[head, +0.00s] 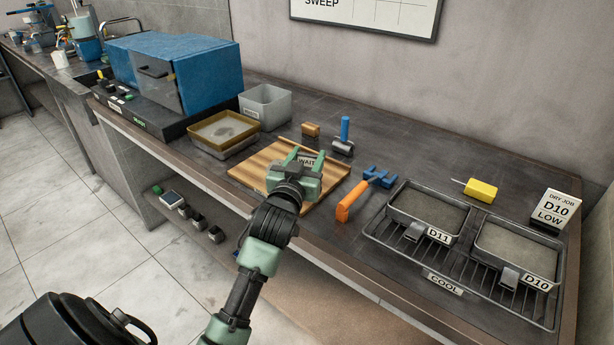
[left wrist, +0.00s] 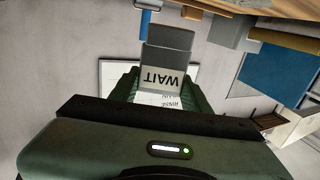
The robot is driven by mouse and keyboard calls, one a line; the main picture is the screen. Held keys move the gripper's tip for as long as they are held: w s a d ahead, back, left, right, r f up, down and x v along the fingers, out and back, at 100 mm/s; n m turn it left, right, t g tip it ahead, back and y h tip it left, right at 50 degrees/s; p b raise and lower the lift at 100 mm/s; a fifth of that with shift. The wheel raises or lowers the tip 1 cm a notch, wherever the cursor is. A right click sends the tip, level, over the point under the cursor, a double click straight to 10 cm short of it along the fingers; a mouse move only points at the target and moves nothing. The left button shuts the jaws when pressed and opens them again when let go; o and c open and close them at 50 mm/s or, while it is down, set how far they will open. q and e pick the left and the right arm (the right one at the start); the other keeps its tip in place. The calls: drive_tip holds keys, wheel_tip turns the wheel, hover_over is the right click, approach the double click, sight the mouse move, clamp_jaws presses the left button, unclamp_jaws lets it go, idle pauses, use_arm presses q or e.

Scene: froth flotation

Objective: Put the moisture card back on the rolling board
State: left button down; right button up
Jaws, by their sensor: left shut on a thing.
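The moisture card (head: 306,161), a small grey-backed card reading WAIT, is in my left gripper (head: 302,166). In the left wrist view the card (left wrist: 168,76) shows upside down between the green fingers, which are shut on it. The rolling board (head: 258,169), a striped wooden board, lies on the dark bench. My left gripper is over the board and hides part of it. I cannot tell whether the card is touching the board. My right gripper is not in view.
To the right is a wire rack (head: 386,240) with two trays; a D10 LOW sign (head: 555,209) stands beyond. A sieve tray (head: 222,133) and blue oven (head: 176,70) are left.

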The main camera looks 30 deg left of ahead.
use_arm(q)
wheel_tip(320, 180, down, 5)
drive_tip(key=shift+f, duration=0.2)
idle(0.3)
drive_tip(key=shift+f, duration=0.1)
drive_tip(key=c, duration=0.7)
unclamp_jaws()
